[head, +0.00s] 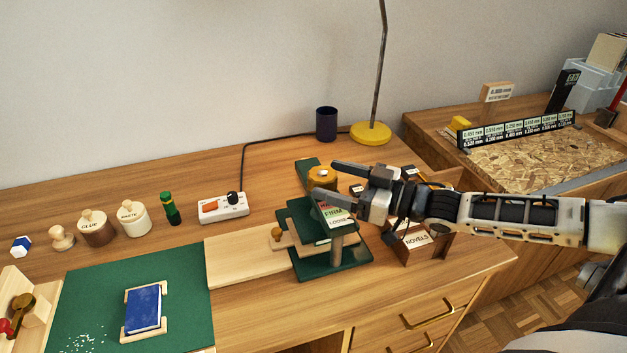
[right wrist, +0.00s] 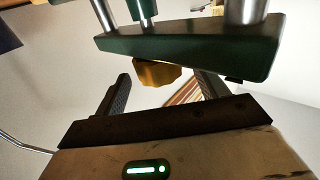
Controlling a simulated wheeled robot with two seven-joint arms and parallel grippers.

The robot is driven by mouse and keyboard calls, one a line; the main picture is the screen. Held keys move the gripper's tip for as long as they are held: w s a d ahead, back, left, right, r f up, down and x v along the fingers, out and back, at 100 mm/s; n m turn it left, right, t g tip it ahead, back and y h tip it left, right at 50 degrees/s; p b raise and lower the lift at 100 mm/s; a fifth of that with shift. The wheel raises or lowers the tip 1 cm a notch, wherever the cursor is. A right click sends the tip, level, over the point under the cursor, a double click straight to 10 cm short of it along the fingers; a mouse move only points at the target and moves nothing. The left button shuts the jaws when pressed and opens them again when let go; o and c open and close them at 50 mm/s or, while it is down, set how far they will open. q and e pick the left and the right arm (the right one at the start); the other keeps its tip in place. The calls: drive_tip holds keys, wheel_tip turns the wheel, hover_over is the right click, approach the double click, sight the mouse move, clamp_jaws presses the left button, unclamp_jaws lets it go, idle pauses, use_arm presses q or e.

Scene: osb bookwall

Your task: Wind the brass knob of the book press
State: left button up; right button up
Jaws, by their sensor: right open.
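The book press (head: 335,262) is dark green with metal posts and stands right of centre on the workbench. Its brass knob (head: 321,174) is on top, above a sign reading FIRM and LOOSE (head: 337,214). My right gripper (head: 327,177) reaches in from the right with its jaws open, one finger on each side of the knob in the picture. In the right wrist view the knob (right wrist: 156,73) shows between the spread fingers near their tips, under a green press plate (right wrist: 190,42); I see no clear contact. My left gripper is not in view.
A pale board (head: 245,258) lies left of the press. A NOVELS box (head: 420,250) stands close on the right, under my forearm. A yellow-based lamp (head: 370,134) and dark cup (head: 326,124) stand behind. A blue book (head: 143,309) lies on the green mat (head: 85,290).

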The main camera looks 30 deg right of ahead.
sight(309, 173)
drive_tip(key=shift+x, duration=2.45)
drive_tip(key=c, duration=1)
